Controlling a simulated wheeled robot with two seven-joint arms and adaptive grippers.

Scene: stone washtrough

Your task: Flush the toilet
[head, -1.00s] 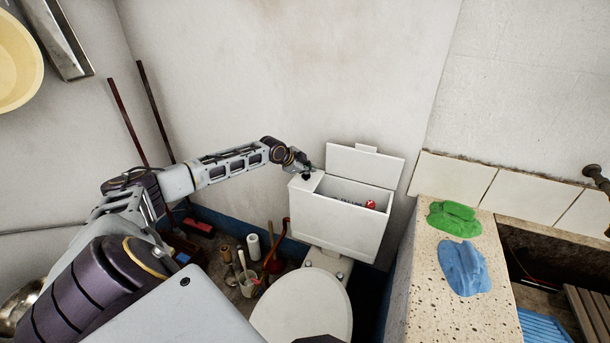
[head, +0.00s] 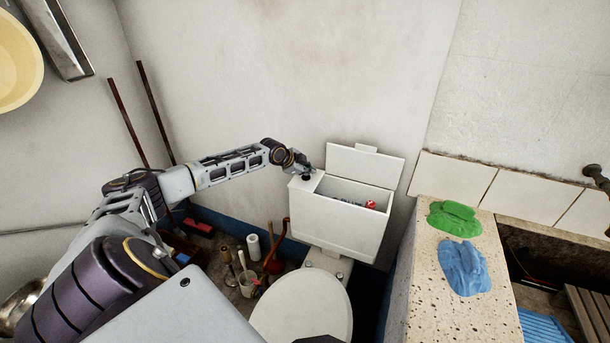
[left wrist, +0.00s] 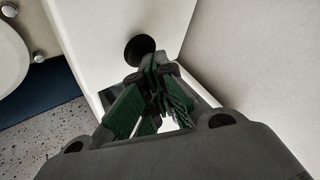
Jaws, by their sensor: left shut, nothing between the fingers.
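The white toilet stands in the middle of the head view, with its seat lid (head: 300,305) down. Its cistern (head: 335,226) has a raised flap (head: 365,163) and an open top showing a small red part (head: 370,204) inside. My left gripper (head: 310,171) is at the cistern's top left corner, by a small black knob (head: 306,178). My right gripper is not in view.
A speckled stone ledge (head: 425,290) with a green cloth (head: 453,217) and a blue cloth (head: 464,268) is right of the toilet. A pot of brushes (head: 247,285) and a red plunger (head: 274,262) stand on the floor to its left. Walls close in behind.

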